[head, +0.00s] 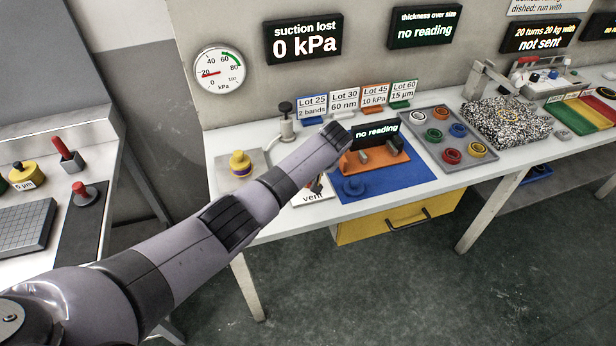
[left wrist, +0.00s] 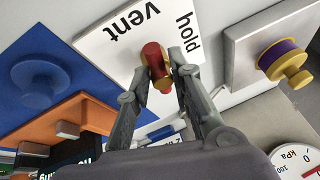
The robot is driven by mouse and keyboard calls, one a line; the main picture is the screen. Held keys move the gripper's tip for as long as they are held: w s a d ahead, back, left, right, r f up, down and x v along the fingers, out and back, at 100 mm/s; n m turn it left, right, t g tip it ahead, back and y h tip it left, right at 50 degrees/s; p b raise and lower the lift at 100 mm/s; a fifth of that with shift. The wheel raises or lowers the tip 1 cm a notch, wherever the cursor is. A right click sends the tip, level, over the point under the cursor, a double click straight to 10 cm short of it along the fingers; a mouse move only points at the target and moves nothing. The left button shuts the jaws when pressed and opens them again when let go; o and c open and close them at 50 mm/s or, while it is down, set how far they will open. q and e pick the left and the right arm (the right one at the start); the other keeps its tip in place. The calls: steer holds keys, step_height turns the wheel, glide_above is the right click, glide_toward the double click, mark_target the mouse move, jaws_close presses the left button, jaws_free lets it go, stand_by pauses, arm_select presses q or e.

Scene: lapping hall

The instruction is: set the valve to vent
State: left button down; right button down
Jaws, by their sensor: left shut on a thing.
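The valve has a red handle (left wrist: 154,56) and a brass-coloured body (left wrist: 163,84) on a white plate (left wrist: 98,46) marked "vent" and "hold". In the left wrist view the red end lies between the two words; I cannot tell exactly which it points at. My left gripper (left wrist: 162,68) is shut on the handle, one finger on each side. In the head view the plate (head: 313,199) shows beyond my left arm, which partly hides it. My right gripper is not in view.
A yellow and purple knobbed piece (head: 240,162) stands beside the valve. A blue mat (head: 400,178) with an orange stand (head: 360,165) lies on the other side. The display (head: 304,38) reads "suction lost 0 kPa". A pressure gauge (head: 220,70) hangs on the wall.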

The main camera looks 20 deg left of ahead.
arm_select(q)
steer(key=shift+w+d+f+n+g+b, duration=0.1)
steer(key=shift+d+n+g+b, duration=0.2)
steer(key=shift+n+b, duration=0.45)
steer(key=shift+w+n, duration=0.1)
steer(key=shift+n, duration=0.25)
steer(key=c, duration=1.5)
jaws_free()
steer(key=shift+y, duration=0.3)
steer(key=shift+c, duration=0.2)
steer(key=shift+r, duration=0.2)
steer(key=v, duration=1.2)
steer(key=shift+a+f, duration=0.1)
